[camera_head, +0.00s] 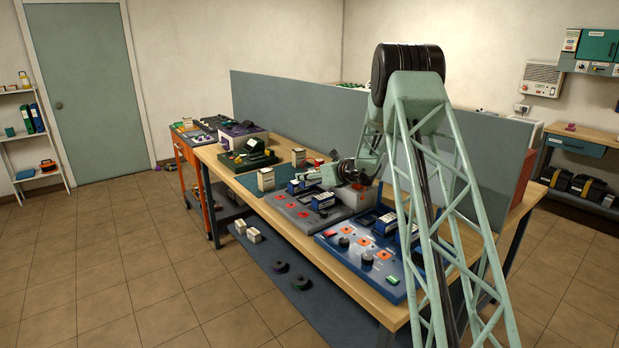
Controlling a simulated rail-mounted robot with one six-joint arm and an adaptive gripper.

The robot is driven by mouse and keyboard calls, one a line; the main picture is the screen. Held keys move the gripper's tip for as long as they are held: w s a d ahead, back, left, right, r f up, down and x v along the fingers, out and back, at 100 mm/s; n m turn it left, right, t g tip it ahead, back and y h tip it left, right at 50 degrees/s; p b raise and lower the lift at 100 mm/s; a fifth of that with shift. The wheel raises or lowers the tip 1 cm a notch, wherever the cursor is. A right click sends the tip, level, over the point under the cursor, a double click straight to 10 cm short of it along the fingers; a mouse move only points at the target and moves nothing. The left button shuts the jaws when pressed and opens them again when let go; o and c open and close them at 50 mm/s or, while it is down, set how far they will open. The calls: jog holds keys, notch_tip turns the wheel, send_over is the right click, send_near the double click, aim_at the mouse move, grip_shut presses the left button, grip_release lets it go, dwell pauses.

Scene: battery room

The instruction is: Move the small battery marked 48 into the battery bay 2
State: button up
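More blue batteries (386,224) stand on the blue panel to the right, partly behind my arm. No marking can be read, so I cannot tell which battery is marked 48 or which place is battery bay 2. My gripper (333,173) is low over the back of the grey panel, beside the blue batteries there. Its fingers are too small and overlapped to show whether they are open or hold anything.
The grey panel (297,212) and blue panel (347,256) carry knobs and orange squares. A cream box (266,179) stands left of them, with a dark green device (248,157) beyond. A grey partition (290,115) rises behind the bench.

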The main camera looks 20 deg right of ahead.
aim_at(310, 186)
jog(key=shift+f, duration=0.15)
dwell(0.4)
jog(key=shift+f+b, duration=1.05)
jog(key=shift+f, duration=1.6)
jog(key=shift+b, duration=0.6)
dwell(0.4)
jog(key=shift+f+b, duration=0.5)
jog(key=shift+f, duration=0.1)
dwell(0.8)
jog(key=o, duration=0.9)
jog(key=shift+f, duration=0.1)
jog(key=shift+s, duration=0.1)
